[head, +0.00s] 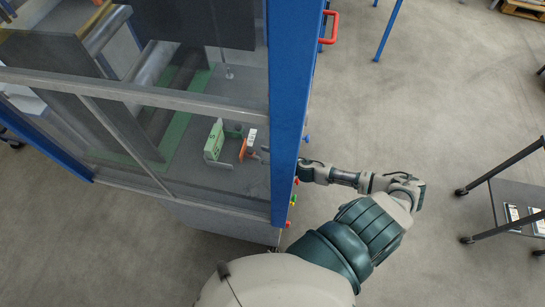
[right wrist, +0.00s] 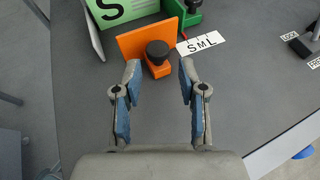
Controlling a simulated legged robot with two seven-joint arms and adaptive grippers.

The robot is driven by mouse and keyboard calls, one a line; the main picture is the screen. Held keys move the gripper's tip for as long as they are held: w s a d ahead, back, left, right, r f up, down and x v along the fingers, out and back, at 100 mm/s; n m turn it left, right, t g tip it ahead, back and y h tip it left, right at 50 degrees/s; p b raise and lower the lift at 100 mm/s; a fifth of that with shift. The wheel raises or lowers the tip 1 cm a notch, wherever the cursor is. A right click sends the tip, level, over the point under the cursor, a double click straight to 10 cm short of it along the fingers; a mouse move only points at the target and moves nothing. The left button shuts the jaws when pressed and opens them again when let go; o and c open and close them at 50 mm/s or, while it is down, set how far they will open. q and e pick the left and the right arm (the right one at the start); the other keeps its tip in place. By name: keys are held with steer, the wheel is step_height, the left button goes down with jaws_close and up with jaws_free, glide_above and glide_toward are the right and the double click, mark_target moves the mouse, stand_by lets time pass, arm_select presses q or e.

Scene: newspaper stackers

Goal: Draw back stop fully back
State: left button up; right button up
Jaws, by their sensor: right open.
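The orange stop (right wrist: 132,43) with a round black knob (right wrist: 157,52) stands on the grey deck in the right wrist view. It also shows as a small orange piece (head: 243,150) inside the machine in the head view. My right gripper (right wrist: 160,66) is open, its blue-padded fingers on either side of the knob's near side, with a gap at each side. I cannot tell whether they touch the stop. A white S M L scale (right wrist: 202,43) lies right of the stop. In the head view the blue post hides part of my right gripper. My left gripper is not in view.
A black lever (right wrist: 300,47) sits between small labels at right. The blue post (head: 292,110) and glazed frame enclose the machine. A dark cart (head: 513,195) stands right.

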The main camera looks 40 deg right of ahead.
steer(key=v, duration=0.6)
steer(key=shift+a+f, duration=0.1)
steer(key=shift+s+r, duration=0.35)
steer(key=shift+s, duration=0.1)
steer(key=shift+f, duration=0.1)
steer(key=shift+s, duration=0.1)
